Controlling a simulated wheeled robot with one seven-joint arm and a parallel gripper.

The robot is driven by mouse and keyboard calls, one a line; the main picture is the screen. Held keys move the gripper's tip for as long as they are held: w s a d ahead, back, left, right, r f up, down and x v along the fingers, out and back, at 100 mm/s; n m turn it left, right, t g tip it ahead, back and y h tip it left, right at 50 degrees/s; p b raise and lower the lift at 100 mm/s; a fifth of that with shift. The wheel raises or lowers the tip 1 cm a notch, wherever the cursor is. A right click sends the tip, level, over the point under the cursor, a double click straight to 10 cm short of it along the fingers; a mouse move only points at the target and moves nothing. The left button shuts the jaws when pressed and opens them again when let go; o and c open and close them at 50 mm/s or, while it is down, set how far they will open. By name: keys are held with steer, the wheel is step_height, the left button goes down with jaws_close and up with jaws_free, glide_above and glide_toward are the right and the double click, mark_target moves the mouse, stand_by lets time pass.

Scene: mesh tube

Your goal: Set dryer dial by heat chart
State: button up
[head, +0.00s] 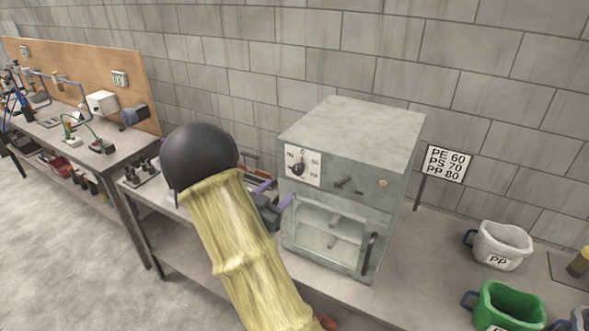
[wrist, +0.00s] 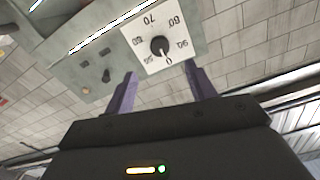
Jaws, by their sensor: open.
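The dryer (head: 345,180) is a grey-green box on the bench with a white dial plate (head: 313,168) at its upper left front. In the wrist view the black dial knob (wrist: 159,45) sits amid 50, 60, 70, 80, 90 and 0; its pointer seems to be toward 0. The heat chart (head: 446,163) reads PE 60, PS 70, PP 80. My gripper (head: 275,194) is in front of the dryer's left side, below the dial. In the wrist view my gripper (wrist: 161,86) is open and empty, its purple fingers apart from the knob.
A white bin (head: 503,243) marked PP and a green bin (head: 510,305) stand right of the dryer; the green one's label is cut off. The dryer's lower window has a dark handle (head: 369,252). A cluttered workbench (head: 62,128) stands at left. The wall is behind.

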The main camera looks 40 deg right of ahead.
mark_target(296, 173)
steer(key=p+x, duration=0.4)
steer(key=x, duration=0.6)
steer(key=shift+w+d, duration=0.1)
steer(key=shift+d, duration=0.05)
steer(key=c, duration=1)
steer(key=shift+o, duration=0.2)
steer(key=shift+f+m+b, duration=0.15)
steer(key=shift+m+b, duration=0.25)
steer(key=shift+b, duration=0.4)
